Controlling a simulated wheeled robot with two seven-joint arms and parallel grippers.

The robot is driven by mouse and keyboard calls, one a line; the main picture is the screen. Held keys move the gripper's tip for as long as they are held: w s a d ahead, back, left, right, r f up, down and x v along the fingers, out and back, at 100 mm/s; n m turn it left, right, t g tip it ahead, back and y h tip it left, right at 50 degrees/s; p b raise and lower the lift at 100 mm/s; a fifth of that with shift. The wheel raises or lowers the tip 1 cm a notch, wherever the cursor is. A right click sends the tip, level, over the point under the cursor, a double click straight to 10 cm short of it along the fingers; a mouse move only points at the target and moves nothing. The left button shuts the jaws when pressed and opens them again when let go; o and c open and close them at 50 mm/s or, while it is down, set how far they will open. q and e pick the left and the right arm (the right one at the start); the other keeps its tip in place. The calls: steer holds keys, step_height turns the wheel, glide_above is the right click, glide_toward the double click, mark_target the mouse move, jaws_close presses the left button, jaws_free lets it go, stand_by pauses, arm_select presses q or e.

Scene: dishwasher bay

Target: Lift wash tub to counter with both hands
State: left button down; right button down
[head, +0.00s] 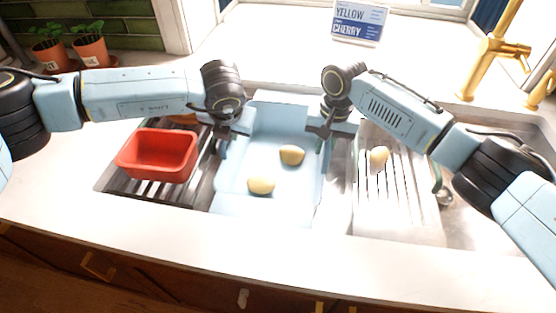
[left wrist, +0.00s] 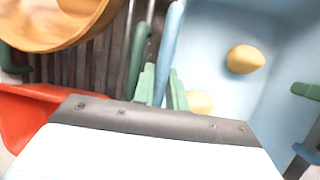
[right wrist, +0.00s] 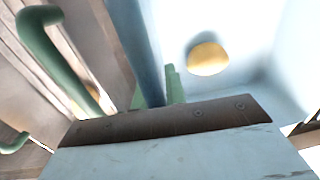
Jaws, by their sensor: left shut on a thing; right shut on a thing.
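The wash tub (head: 290,205) is pale blue and stands between the two drain racks in the middle of the sink bay. Two yellow, potato-like items (head: 261,186) (head: 291,155) lie inside it. My left gripper (head: 229,135) is shut on the tub's left rim, and its green fingertips (left wrist: 162,88) straddle the wall in the left wrist view. My right gripper (head: 327,132) is shut on the right rim; its fingers (right wrist: 158,90) show against the wall in the right wrist view. I cannot tell whether the tub's underside is touching anything.
A red bin (head: 158,157) sits on the left rack, with an orange-brown round thing (left wrist: 55,20) behind it. Another yellow item (head: 379,156) lies on the right rack (head: 395,205). A sign (head: 358,23), potted plants (head: 90,45) and gold tap (head: 492,52) stand behind. The front counter (head: 270,243) is clear.

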step_height(320, 180, up, 17)
steer(key=p, duration=1.6)
steer(key=shift+r, duration=0.15)
steer(key=shift+w+r+p, duration=0.1)
steer(key=shift+p, duration=0.25)
